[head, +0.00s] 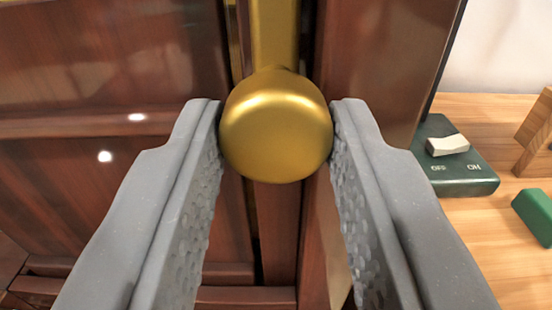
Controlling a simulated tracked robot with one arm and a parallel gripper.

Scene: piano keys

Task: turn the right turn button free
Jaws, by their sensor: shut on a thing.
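The turn button (276,124) is a shiny brass piece with a rounded knob-like end and a bar (274,35) that runs up out of the top of the picture. It lies upright in front of the dark red-brown wooden case. My gripper (276,130) has its two grey textured fingers on the left and right sides of the rounded end, shut on it. The far end of the bar and its pivot are out of view.
Polished wooden panels (90,60) fill the left, with a wooden post (380,60) to the right. On the light wooden table (480,240) at the right are a dark green switch box (465,178) marked OFF and ON, a green block (536,215) and a wooden piece (538,135).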

